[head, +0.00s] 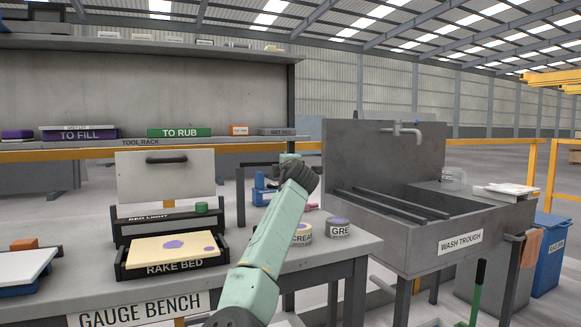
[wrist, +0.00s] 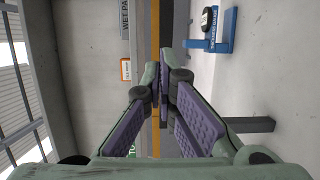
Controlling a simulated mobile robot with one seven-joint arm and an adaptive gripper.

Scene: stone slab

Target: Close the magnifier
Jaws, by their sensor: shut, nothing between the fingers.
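My gripper (wrist: 160,88) shows in the wrist view with its two purple-padded fingers together at the tips and nothing between them. In the head view my arm hides most of it. A small blue stand (wrist: 212,42) with a dark round part (wrist: 208,20) is at the upper right of the wrist view, apart from my fingers. A blue item (head: 262,192) on the bench, just left of my arm in the head view, looks like the same thing. It may be the magnifier; its label is too small to read, and I cannot tell how its lens is set.
The gauge bench (head: 345,248) holds a rake bed box (head: 170,268) with a raised panel (head: 165,178) behind it, and round tins (head: 338,227) right of my arm. A tool rack (head: 100,143) runs behind. The wash trough (head: 440,228) stands right.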

